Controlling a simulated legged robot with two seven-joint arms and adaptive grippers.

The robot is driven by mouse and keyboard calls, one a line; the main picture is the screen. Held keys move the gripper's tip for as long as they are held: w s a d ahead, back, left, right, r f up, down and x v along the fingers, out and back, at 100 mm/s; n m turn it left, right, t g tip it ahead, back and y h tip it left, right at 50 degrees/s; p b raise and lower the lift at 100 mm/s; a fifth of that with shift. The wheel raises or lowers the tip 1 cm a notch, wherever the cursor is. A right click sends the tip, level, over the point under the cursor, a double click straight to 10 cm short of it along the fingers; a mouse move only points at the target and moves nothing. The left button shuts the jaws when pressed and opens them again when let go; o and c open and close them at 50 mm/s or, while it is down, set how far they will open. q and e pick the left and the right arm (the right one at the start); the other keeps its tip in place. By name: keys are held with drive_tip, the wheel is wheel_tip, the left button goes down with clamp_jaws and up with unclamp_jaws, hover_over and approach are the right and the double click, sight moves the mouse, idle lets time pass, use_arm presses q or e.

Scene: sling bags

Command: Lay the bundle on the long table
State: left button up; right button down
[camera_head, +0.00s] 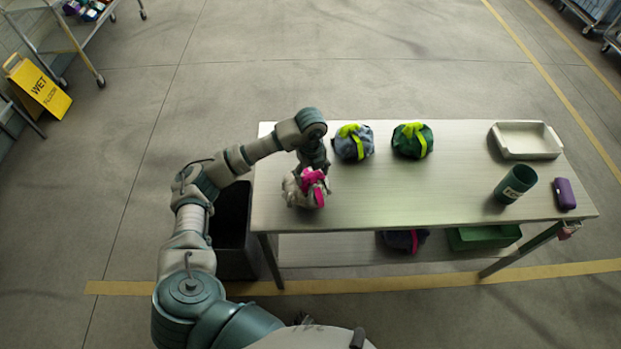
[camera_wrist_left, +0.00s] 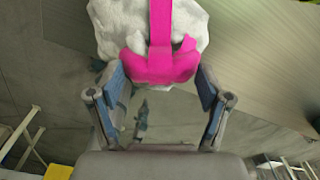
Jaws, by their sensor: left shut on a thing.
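A light grey-white bundle (camera_head: 294,194) with a bright pink strap is at the left end of the long table (camera_head: 450,205). My left gripper (camera_head: 311,170) reaches down over it from above and is shut on it. In the left wrist view the bundle (camera_wrist_left: 108,18) and its pink strap lie between and beyond the fingertips of my left gripper (camera_wrist_left: 160,82). I cannot tell whether the bundle touches the tabletop. My right gripper is not in view.
A grey-blue bundle (camera_head: 353,142) and a green bundle (camera_head: 412,140), both with yellow-green straps, sit nearby. A white tray (camera_head: 527,140), dark green cup (camera_head: 515,184) and purple case (camera_head: 564,193) occupy the right end. A dark bin (camera_head: 233,230) stands left of the table. The tabletop's middle front is clear.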

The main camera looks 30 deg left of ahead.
use_arm(q)
drive_tip(key=shift+s+d+f, duration=0.15)
drive_tip(key=shift+d+f, duration=0.05)
drive_tip(key=shift+f, duration=0.3)
drive_tip(key=shift+s+d+f, duration=0.1)
drive_tip(key=shift+d+f, duration=0.05)
drive_tip(key=shift+f, duration=0.7)
drive_tip(key=shift+a+f, duration=0.1)
drive_tip(key=shift+a, duration=0.1)
drive_tip(key=o, duration=1.5)
drive_tip(key=shift+a+f, duration=0.1)
drive_tip(key=shift+a, duration=0.05)
drive_tip(key=shift+o, duration=1.3)
drive_tip(key=shift+a, duration=0.3)
drive_tip(key=shift+d, duration=0.2)
